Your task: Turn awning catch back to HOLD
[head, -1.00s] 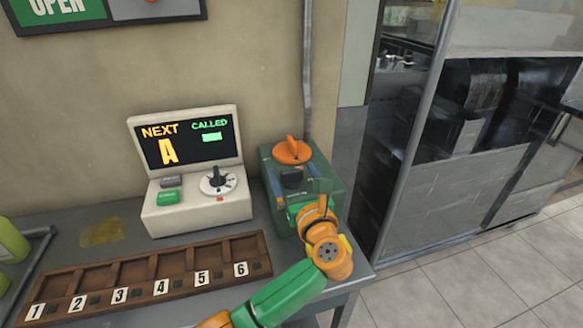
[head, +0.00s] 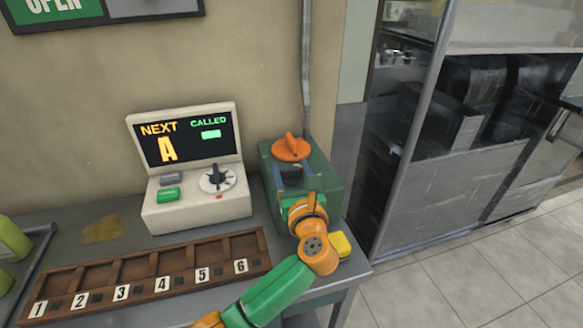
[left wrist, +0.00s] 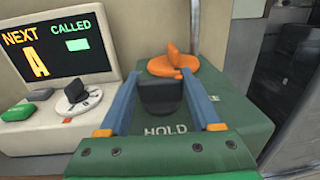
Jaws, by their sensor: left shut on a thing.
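The green box (head: 325,180) stands at the right end of the counter. A dark catch (left wrist: 160,97) sticks out of it, above the white word HOLD (left wrist: 166,130) in the left wrist view. The catch also shows in the head view (head: 291,176). An orange knob (head: 291,148) sits on top of the box, behind the catch. My left gripper (left wrist: 159,76) is shut on the dark catch, with one blue finger on each side. My wrist hides the box's lower front in the head view. My right gripper is not in view.
A white console (head: 197,202) with a screen and a dial stands left of the box. A numbered wooden rack (head: 150,276) lies along the counter front. A yellow block (head: 341,244) lies by the counter's right edge, beside my wrist.

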